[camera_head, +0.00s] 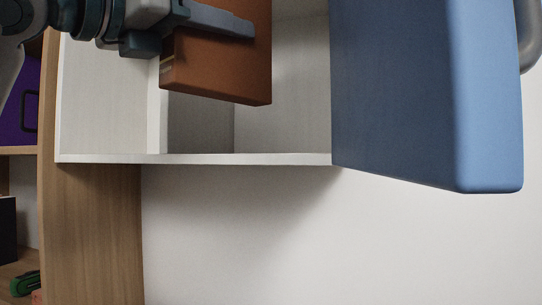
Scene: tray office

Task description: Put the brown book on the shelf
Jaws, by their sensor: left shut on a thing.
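The brown book (222,70) hangs upright at the top of the head view, in front of the white wall shelf (108,158). Its upper part is cut off by the frame edge. My left gripper (215,20) comes in from the upper left and is shut on the brown book, with a grey finger lying across its face. The book's lower edge is above the shelf's front edge in the picture; I cannot tell how far inside the shelf it is. My right gripper is not in view.
A big blue door or panel (430,90) with a grey handle (530,35) stands at the shelf's right side. A wooden bookcase (95,230) stands at the left, with a purple binder (20,100) and a green object (26,284). The wall below the shelf is bare.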

